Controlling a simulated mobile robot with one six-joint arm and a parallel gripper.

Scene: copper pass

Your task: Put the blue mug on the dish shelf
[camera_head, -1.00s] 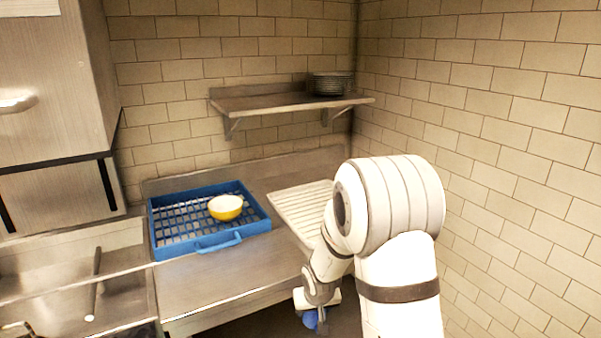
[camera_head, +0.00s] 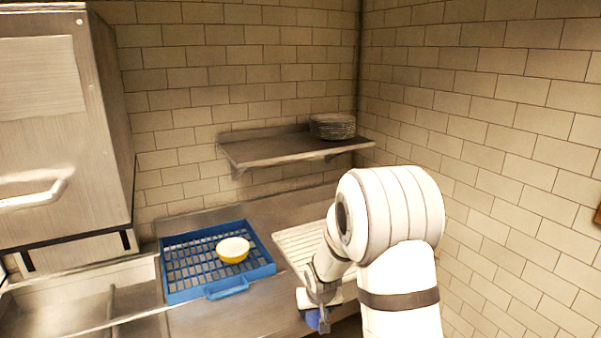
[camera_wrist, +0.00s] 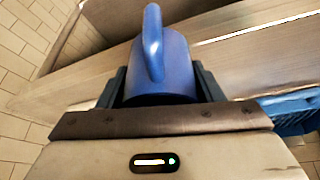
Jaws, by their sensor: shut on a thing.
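The blue mug (camera_wrist: 178,70) is between the jaws of my gripper (camera_wrist: 160,88) in the wrist view, its handle facing the camera. My gripper is shut on it. In the head view the mug (camera_head: 318,320) shows as a small blue patch below my gripper (camera_head: 322,306), low and in front of the counter. The dish shelf (camera_head: 270,152) is a metal wall shelf at the back, higher than my gripper. A stack of plates (camera_head: 332,126) stands on its right end; its left and middle are bare.
A blue rack (camera_head: 183,290) on the counter holds a yellow bowl (camera_head: 233,251). A ribbed drainboard (camera_head: 297,246) lies right of it. A sink (camera_head: 70,305) and a large metal appliance (camera_head: 60,130) are at left. A tiled wall closes off the right side.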

